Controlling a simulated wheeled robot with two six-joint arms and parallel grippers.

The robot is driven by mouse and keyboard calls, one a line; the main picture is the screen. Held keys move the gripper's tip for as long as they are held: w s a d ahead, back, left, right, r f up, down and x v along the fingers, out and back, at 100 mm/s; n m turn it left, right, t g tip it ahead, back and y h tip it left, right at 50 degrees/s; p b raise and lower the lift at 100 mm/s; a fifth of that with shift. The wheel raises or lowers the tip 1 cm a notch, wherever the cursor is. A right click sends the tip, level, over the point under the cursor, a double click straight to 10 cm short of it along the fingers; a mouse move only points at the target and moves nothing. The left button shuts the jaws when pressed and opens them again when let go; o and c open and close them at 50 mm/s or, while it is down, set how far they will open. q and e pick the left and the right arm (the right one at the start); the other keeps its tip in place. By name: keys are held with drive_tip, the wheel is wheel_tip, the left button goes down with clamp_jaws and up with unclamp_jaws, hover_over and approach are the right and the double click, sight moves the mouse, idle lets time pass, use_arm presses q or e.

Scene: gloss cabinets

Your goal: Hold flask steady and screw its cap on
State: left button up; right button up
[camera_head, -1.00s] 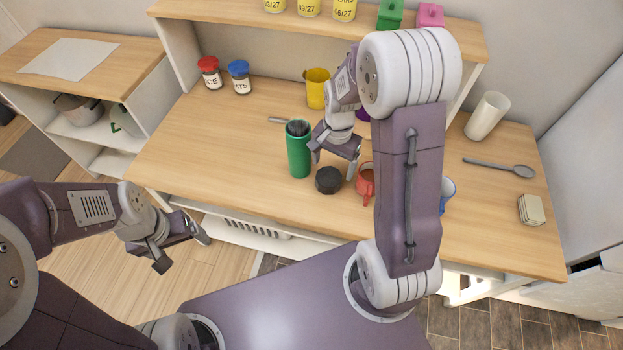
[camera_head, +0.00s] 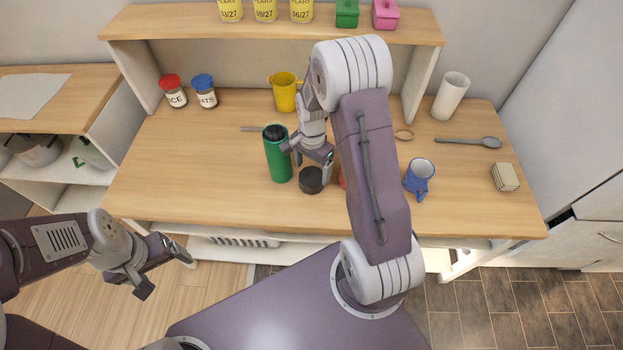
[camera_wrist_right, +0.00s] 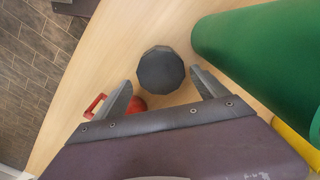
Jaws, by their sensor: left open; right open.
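The green flask (camera_head: 278,160) stands upright on the wooden counter, with a dark top showing at its mouth. It also shows in the right wrist view (camera_wrist_right: 262,52), off to the right. The black cap (camera_head: 312,181) lies on the counter just right of the flask. In the right wrist view the cap (camera_wrist_right: 161,70) sits just beyond the fingertips, roughly between them. My right gripper (camera_head: 312,166) is open and empty, close to the cap and beside the flask. My left gripper (camera_head: 166,268) is open and empty, in front of the counter and well away from the flask.
A red mug (camera_wrist_right: 135,103) is close to the cap, mostly hidden by my right arm in the head view. A blue mug (camera_head: 419,177) stands further right. A yellow cup (camera_head: 285,92) is behind the flask. The counter left of the flask is clear.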

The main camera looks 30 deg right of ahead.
sight(310, 178)
drive_tip(key=shift+s, duration=0.1)
drive_tip(key=f, duration=0.5)
drive_tip(key=shift+a+f, duration=0.1)
drive_tip(key=shift+a, duration=0.15)
use_arm(q)
drive_tip(key=shift+f, duration=0.1)
use_arm(e)
drive_tip(key=shift+c, duration=0.3)
drive_tip(key=c, duration=1.2)
use_arm(q)
wheel_tip(310, 178, up, 3)
drive_tip(key=p, duration=0.3)
drive_tip(key=shift+r, duration=0.2)
use_arm(e)
drive_tip(key=shift+o, duration=0.2)
wheel_tip(310, 178, up, 28)
use_arm(q)
drive_tip(key=shift+o, duration=0.5)
